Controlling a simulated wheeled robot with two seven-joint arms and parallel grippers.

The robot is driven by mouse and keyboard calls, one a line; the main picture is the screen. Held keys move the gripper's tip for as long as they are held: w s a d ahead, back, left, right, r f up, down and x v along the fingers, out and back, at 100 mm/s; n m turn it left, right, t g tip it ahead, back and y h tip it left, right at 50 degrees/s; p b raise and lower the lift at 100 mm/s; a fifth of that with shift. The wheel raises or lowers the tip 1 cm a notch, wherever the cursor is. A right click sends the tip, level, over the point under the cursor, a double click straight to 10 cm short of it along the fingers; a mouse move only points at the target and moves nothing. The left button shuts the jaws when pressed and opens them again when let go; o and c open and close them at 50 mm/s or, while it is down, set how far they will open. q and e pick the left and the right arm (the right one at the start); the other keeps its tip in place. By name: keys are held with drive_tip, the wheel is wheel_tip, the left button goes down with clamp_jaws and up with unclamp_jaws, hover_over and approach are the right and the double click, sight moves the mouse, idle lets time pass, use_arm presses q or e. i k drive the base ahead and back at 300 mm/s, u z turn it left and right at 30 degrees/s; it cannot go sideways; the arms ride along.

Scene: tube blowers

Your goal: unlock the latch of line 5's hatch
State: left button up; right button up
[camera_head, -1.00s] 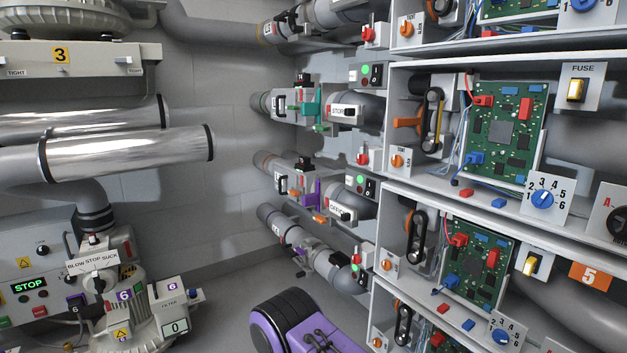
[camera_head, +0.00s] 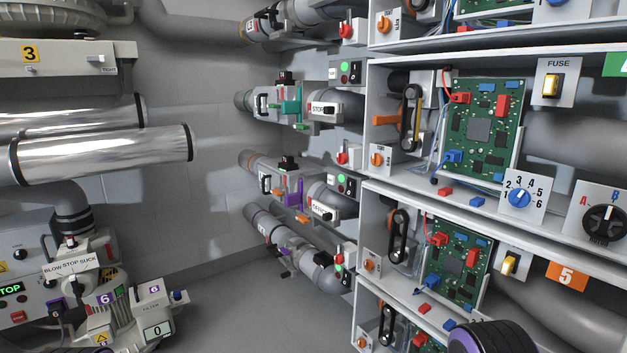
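An orange sign with a white 5 (camera_head: 567,275) is on the front of the right shelving, beside a lower bay. Neither of my grippers shows.
Shelving with circuit boards (camera_head: 483,128), dials and switches fills the right. A similar pipe with a teal plate (camera_head: 290,107) runs above. Blower machines (camera_head: 130,312) and silver ducts (camera_head: 110,155) stand on the left. The grey floor (camera_head: 240,315) between is open.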

sight(277, 191)
drive_tip(key=u, duration=1.2)
drive_tip(key=i, duration=1.95)
drive_tip(key=z, duration=1.7)
